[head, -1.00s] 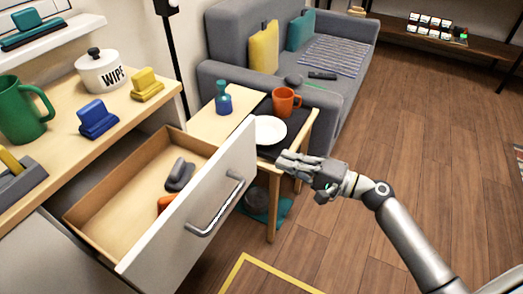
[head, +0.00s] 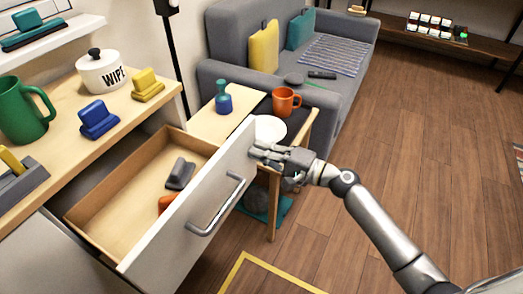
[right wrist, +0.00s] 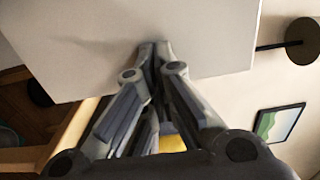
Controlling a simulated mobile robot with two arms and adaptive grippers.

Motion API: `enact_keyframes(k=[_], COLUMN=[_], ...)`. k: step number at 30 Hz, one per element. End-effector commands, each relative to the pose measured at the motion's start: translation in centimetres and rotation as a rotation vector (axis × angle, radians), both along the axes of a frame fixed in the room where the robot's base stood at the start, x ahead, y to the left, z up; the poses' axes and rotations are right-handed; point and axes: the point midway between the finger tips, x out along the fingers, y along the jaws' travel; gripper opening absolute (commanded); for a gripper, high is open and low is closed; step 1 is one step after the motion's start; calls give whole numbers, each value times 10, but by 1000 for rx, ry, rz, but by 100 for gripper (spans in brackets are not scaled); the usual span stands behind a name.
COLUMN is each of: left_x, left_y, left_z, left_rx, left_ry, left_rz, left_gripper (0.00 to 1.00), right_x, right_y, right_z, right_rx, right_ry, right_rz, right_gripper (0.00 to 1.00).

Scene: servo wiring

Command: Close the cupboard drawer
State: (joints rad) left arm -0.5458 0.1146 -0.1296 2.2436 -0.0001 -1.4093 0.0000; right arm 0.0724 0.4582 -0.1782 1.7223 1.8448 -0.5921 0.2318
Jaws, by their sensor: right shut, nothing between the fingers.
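The cupboard drawer (head: 135,205) is pulled well out of the cupboard in the head view. Its white front (head: 175,245) carries a metal bar handle (head: 216,206). A dark grey object (head: 180,173) and an orange object (head: 167,203) lie inside it. My right gripper (head: 254,151) is shut and empty, its fingertips at the upper far end of the drawer front, right of the handle. In the right wrist view the fingertips (right wrist: 154,44) meet the lower part of a white panel (right wrist: 150,30); I cannot tell whether they touch it. My left gripper is not in view.
The cupboard top (head: 60,165) holds a green mug (head: 24,112), a white pot (head: 103,72) and blue and yellow objects. A small side table (head: 213,122) with a plate (head: 269,129) and an orange mug (head: 285,100) stands behind my right gripper. The floor at right is clear.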

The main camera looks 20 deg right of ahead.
Motion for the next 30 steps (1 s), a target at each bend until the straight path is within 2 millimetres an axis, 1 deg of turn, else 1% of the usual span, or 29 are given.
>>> enact_keyframes(k=[5,7,9,11,14,16,21,25,26,27,30], left_x=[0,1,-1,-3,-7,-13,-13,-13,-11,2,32], left_y=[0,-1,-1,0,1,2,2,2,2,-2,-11], left_z=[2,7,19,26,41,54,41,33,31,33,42], left_rx=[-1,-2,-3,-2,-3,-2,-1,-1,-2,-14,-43], left_ry=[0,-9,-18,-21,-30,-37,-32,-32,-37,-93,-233], left_rz=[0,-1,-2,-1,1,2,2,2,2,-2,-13], left_gripper=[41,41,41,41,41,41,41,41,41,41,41], right_x=[11,18,28,38,56,69,95,111,114,118,127], right_y=[11,19,29,40,59,73,100,116,119,124,133], right_z=[0,1,1,1,0,-1,-2,-2,-2,-2,-2], right_rx=[1,2,2,3,4,4,2,2,2,3,1], right_ry=[-3,-3,-3,-4,-5,-3,-2,-2,-2,-1,-2], right_rz=[0,1,1,1,1,2,2,1,0,1,1], right_gripper=[0,0,0,0,0,0,0,0,0,0,0])
